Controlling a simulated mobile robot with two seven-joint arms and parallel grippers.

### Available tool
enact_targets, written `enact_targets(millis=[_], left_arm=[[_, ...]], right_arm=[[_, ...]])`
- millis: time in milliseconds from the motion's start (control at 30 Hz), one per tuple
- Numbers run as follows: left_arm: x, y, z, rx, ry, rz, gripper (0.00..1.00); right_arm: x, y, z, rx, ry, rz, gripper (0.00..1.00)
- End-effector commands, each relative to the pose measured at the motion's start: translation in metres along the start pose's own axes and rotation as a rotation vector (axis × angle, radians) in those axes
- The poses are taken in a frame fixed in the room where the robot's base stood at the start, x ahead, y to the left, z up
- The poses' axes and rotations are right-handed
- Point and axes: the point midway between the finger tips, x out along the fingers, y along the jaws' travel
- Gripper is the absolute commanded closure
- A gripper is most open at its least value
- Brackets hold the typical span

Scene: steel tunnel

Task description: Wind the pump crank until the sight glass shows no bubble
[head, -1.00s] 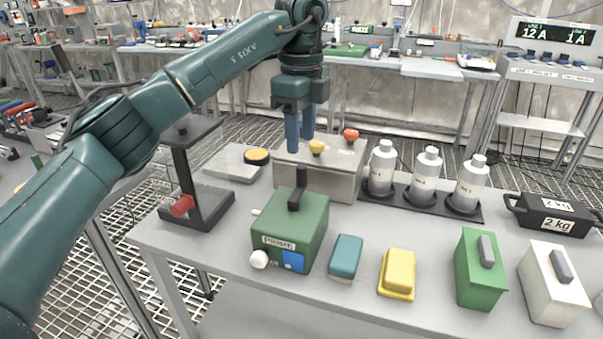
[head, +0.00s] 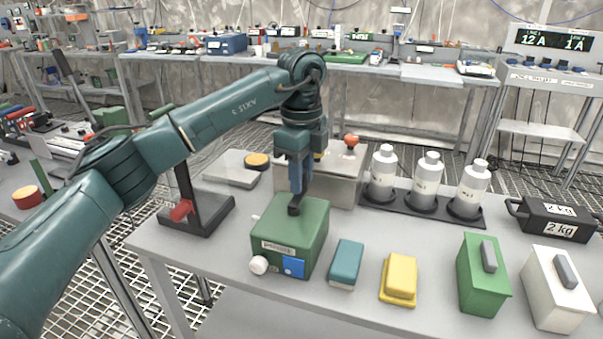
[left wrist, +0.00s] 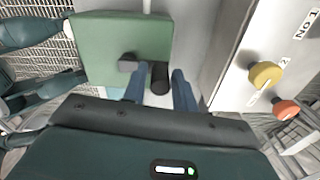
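The pump is a green box (head: 290,240) on the near table, with a label, a white round knob (head: 258,265) and a blue panel (head: 293,267) on its front. The blue panel may be the sight glass; I cannot make out a bubble. The dark crank (head: 294,210) is on the box's top, mostly hidden by my fingers. My left gripper (head: 296,190) points down over it. In the left wrist view, the crank's dark upright grip (left wrist: 160,77) is between the open fingers, with a gap seeming to show at the sides. My right gripper is not in view.
Behind the pump stands a metal box with a yellow button (left wrist: 265,74) and a red button (head: 351,141). To the right are white bottles in a black rack (head: 422,205), a teal block (head: 346,262), a yellow block (head: 398,277) and a green case (head: 482,272). A black stand (head: 197,215) is left.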

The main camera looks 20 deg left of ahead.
Motion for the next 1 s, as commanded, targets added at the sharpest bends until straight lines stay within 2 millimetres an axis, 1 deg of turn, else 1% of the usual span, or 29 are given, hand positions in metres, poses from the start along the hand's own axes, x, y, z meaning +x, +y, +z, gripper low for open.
enact_targets(millis=[33,300,333,667,867,1000], left_arm=[[0.0,0.0,0.0,0.0,0.0,0.0,0.76],[0.0,0.0,0.0,0.001,0.0,0.0,0.99],[0.0,0.0,0.0,0.001,0.0,0.0,1.0],[-0.001,0.0,-0.002,0.04,0.001,0.001,1.0],[-0.002,-0.001,-0.007,0.149,0.0,0.002,1.0],[-0.003,-0.001,-0.013,0.265,0.001,0.001,1.0]], right_arm=[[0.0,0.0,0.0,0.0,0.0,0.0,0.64],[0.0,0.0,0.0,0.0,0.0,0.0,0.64],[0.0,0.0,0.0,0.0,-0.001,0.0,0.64],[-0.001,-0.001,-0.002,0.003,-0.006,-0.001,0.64],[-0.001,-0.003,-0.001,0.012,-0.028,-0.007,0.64],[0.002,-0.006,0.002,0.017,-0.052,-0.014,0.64]])
